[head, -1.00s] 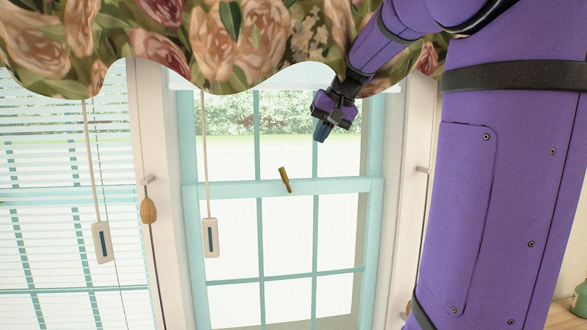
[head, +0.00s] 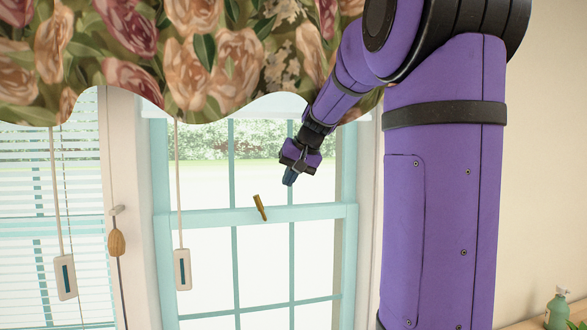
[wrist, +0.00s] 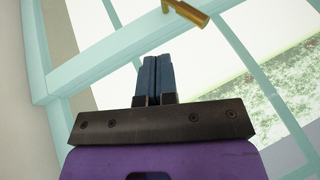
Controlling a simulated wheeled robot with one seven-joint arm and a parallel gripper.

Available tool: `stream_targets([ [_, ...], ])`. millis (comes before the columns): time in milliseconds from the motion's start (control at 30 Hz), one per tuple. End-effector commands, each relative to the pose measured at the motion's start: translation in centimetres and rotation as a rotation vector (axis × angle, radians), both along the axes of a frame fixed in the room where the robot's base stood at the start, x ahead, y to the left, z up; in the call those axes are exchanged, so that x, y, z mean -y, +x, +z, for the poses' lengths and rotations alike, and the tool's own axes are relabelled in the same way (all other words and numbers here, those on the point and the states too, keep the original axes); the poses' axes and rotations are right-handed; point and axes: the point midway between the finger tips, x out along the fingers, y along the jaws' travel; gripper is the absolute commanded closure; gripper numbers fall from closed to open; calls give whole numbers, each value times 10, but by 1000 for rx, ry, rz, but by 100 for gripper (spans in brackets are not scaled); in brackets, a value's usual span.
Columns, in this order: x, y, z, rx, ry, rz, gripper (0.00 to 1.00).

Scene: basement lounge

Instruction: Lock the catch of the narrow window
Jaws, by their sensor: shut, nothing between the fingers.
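The narrow window (head: 350,212) has a pale teal frame with a horizontal meeting rail. Its catch (head: 260,207) is a small brass lever on that rail, tilted, with its upper end leaning left in the head view. In the wrist view the catch (wrist: 187,13) shows at the top edge, partly cut off, beyond the fingertips. My gripper (head: 289,180) is in front of the upper panes, above and right of the catch in the head view, and apart from it. Its blue fingers (wrist: 151,78) are together in the wrist view, with nothing between them.
A floral valance (head: 215,65) hangs across the top, close to my arm. A cord with a pale tag (head: 183,270) hangs at the window's left. Another window with blinds (head: 25,220) is further left. A green bottle (head: 558,310) stands at lower right.

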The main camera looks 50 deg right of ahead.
Motion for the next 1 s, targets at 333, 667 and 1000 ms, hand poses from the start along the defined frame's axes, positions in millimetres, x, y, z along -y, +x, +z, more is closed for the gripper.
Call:
stream_targets([
  [333,-15,34,-42,0,1,2,100],
  [667,-30,48,-48,2,1,0,100],
  [1000,-30,48,-48,1,-1,0,100],
])
